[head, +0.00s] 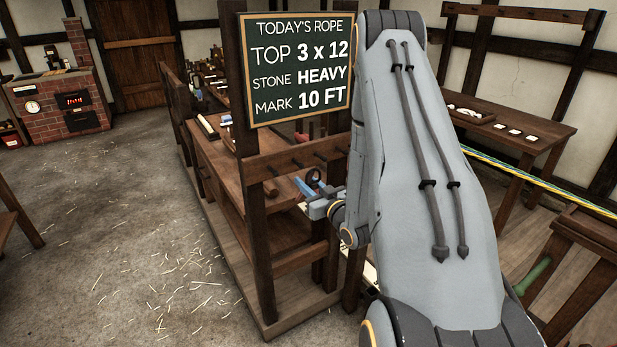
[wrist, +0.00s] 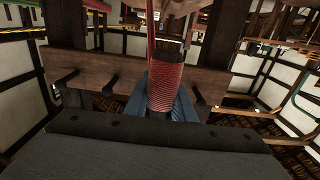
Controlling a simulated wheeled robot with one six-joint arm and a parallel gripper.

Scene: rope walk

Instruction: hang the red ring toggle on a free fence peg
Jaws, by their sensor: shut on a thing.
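In the wrist view the red toggle (wrist: 166,88) is a ribbed, red-wrapped barrel held between the blue fingers of my gripper (wrist: 160,108). A thin red strand rises from its top; its whole ring cannot be made out. Behind it runs the brown fence rail (wrist: 90,64), with bare dark pegs to the left (wrist: 66,78) and right (wrist: 203,92) of the toggle. In the head view my gripper (head: 304,186) is in front of the fence, just below the rail (head: 275,163) and its short pegs (head: 297,162). The toggle is hard to make out there. I cannot tell whether it touches a peg.
A chalkboard (head: 299,69) stands above the rail. A wooden workbench (head: 222,155) lies behind the fence. A side table (head: 510,125) with small items and a taut yellow-green rope (head: 540,182) are at right. The straw-strewn floor (head: 130,250) at left is clear.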

